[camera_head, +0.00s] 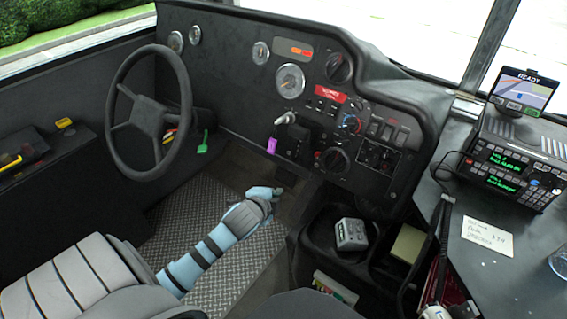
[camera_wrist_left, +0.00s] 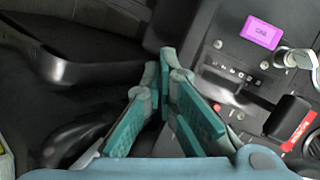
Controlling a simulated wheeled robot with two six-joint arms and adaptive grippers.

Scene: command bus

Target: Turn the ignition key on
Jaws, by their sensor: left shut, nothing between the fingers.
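A purple tag (camera_head: 271,146) hangs on the dashboard, just below a silver lever-like part (camera_head: 285,118) that may be the key or its handle. In the left wrist view the purple tag (camera_wrist_left: 262,32) and the silver part (camera_wrist_left: 298,59) are at the upper right. The lettering on the tag is too small to read surely. My left gripper (camera_head: 278,191) is shut and empty, below the tag and apart from it, over the floor area. Its closed teal fingers (camera_wrist_left: 166,78) fill the middle of the left wrist view. My right gripper is not in view.
The steering wheel (camera_head: 147,112) stands left of the tag, with a green tag (camera_head: 203,143) beside its column. The dashboard panel (camera_head: 330,110) holds gauges, switches and knobs. A console tray with a grey box (camera_head: 351,235) lies right of my left gripper. A radio (camera_head: 513,160) stands at the right.

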